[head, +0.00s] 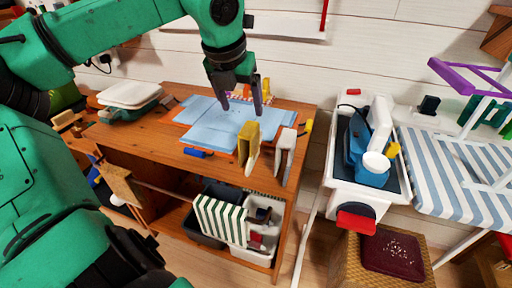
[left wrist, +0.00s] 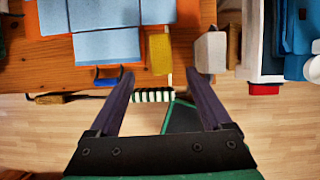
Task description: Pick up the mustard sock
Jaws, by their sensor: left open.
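The mustard sock (head: 249,134) hangs over the front edge of the wooden table, beside a pale grey-white item (head: 285,150) that hangs the same way. It also shows in the left wrist view (left wrist: 160,52), beyond my fingertips and roughly between their lines. My left gripper (head: 243,105) is open and empty, pointing down over the table just behind and above the sock in the head view. Its two dark fingers also show in the left wrist view (left wrist: 160,78), apart from the sock. My right gripper is not in view.
Light blue cloths (head: 218,128) lie on orange pieces on the wooden table (head: 125,140). A white tray (head: 129,94) stands at its left. Bins and a green-striped cloth (head: 220,220) are on the shelf below. A white unit (head: 345,185) stands to the right.

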